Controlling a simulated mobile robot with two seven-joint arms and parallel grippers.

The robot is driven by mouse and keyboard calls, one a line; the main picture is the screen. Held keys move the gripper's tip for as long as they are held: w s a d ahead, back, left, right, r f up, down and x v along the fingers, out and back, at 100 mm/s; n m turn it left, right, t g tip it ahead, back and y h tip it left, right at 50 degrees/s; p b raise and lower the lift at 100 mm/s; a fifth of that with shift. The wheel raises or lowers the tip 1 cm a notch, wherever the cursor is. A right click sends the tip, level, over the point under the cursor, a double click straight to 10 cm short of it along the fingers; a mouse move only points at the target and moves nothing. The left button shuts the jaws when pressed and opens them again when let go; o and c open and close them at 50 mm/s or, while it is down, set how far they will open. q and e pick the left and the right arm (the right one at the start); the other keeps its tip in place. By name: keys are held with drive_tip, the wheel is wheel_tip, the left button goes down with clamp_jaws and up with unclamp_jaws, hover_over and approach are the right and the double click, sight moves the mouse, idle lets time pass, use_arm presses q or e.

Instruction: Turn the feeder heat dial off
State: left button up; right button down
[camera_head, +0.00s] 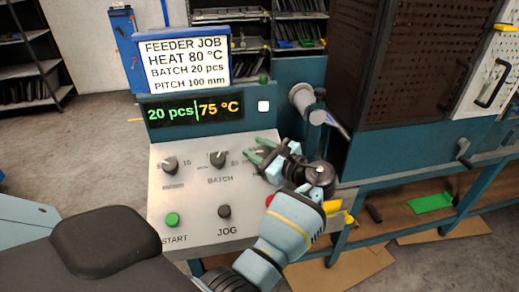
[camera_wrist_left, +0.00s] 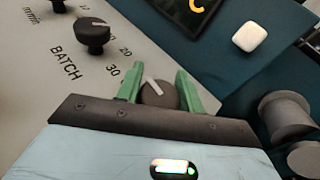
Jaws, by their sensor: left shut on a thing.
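The feeder panel (camera_head: 195,200) carries a row of black dials. The heat dial (camera_wrist_left: 159,94) is the right-hand one, a dark round knob with a white pointer line tilted up and left. My left gripper (camera_head: 262,153) has its green fingers on both sides of this dial, shut on it, as the left wrist view (camera_wrist_left: 157,88) shows. In the head view the gripper mostly hides the dial and its label. The display (camera_head: 205,110) reads 20 pcs and 75 °C. My right gripper is not in view.
The batch dial (camera_head: 217,159) and another dial (camera_head: 170,164) sit left of the gripper. Below are a green START button (camera_head: 172,220) and a dark JOG knob (camera_head: 224,211). A job sign (camera_head: 187,63) reads HEAT 80 °C. A metal cylinder (camera_head: 303,97) juts out at the right.

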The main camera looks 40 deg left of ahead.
sight(265, 152)
use_arm(q)
drive_tip(key=shift+s+n+g, duration=0.1)
drive_tip(key=shift+n+g, duration=0.6)
drive_tip(key=shift+g, duration=0.5)
drive_tip(key=o, duration=1)
drive_tip(key=shift+d, duration=0.1)
drive_tip(key=shift+w+d+r+b, duration=0.15)
drive_tip(key=shift+d+b, duration=0.2)
drive_tip(key=shift+d, duration=1.55)
drive_tip(key=shift+w+d+r+b, duration=0.15)
drive_tip(key=shift+d+b, duration=0.15)
drive_tip(key=shift+d, duration=1.6)
drive_tip(key=shift+s, duration=0.1)
